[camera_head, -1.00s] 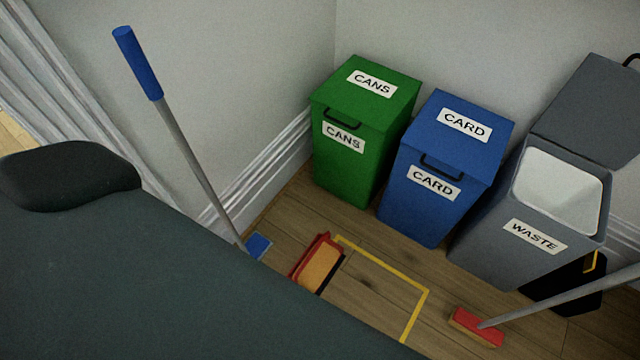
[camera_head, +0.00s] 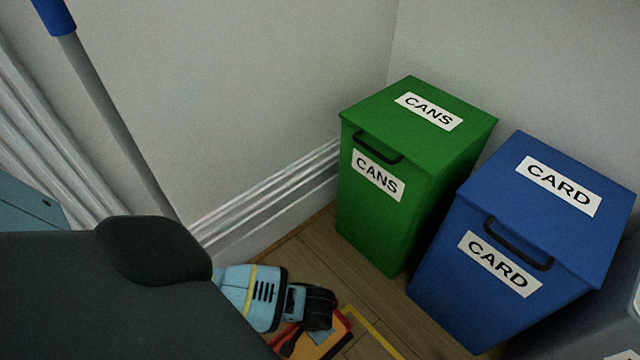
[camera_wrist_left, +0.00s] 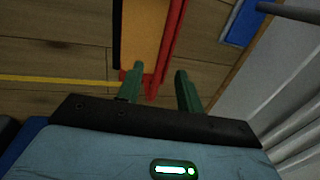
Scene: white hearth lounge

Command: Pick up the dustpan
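The dustpan (camera_head: 332,343), orange with a red raised rim and a black edge, lies on the wooden floor at the bottom of the head view, partly hidden by my left arm. It also shows in the left wrist view (camera_wrist_left: 141,35). My left gripper (camera_head: 305,335) points down over it. In the wrist view its two green fingers (camera_wrist_left: 159,72) are apart, with the end of the red rim between them; I cannot tell whether they touch it. My right gripper is not in view.
A green CANS bin (camera_head: 380,210) and a blue CARD bin (camera_head: 480,285) stand right of the dustpan. A blue-gripped pole (camera_head: 115,130) leans at left; its blue head (camera_wrist_left: 240,24) shows in the wrist view. Yellow tape (camera_head: 372,333) marks the floor.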

